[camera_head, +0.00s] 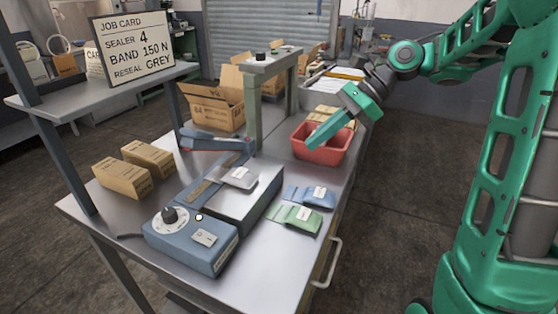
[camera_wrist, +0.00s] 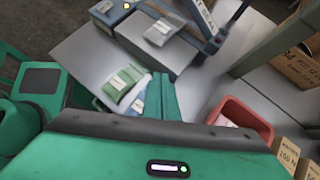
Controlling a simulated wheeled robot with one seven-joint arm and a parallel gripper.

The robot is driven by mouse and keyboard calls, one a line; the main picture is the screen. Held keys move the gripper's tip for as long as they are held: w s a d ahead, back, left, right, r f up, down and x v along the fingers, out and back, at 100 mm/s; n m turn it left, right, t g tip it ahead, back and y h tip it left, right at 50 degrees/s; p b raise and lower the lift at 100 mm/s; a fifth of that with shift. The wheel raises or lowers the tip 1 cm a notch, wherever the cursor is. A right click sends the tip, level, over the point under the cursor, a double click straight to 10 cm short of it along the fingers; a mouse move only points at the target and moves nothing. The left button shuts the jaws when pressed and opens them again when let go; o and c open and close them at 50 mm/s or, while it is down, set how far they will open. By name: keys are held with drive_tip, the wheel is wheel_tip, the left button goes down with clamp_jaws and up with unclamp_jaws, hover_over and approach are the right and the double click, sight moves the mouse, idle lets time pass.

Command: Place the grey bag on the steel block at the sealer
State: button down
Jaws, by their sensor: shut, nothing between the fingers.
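The grey bag (camera_head: 239,177) lies on the steel block (camera_head: 233,201) at the blue sealer (camera_head: 192,241). In the wrist view the grey bag (camera_wrist: 161,32) also rests on the block, with its pale label facing up. My gripper (camera_head: 316,142) is above the table near the red bin, to the right of the sealer and apart from the bag. Its fingers (camera_wrist: 161,92) are closed together with nothing between them.
A green bag (camera_head: 295,218) and a blue bag (camera_head: 312,196) lie on the table right of the block. A red bin (camera_head: 332,152) stands behind them. A green-grey post (camera_head: 255,110) and cardboard boxes stand at the back. Two cartons (camera_head: 122,178) sit at left.

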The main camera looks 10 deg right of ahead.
approach(264, 178)
wheel_tip(264, 178, down, 3)
drive_tip(key=a, duration=0.4)
drive_tip(key=shift+w, duration=0.1)
drive_tip(key=shift+w+a, duration=0.1)
drive_tip(key=shift+a, duration=0.45)
drive_tip(key=shift+w+a, duration=0.1)
drive_tip(key=shift+a, duration=0.9)
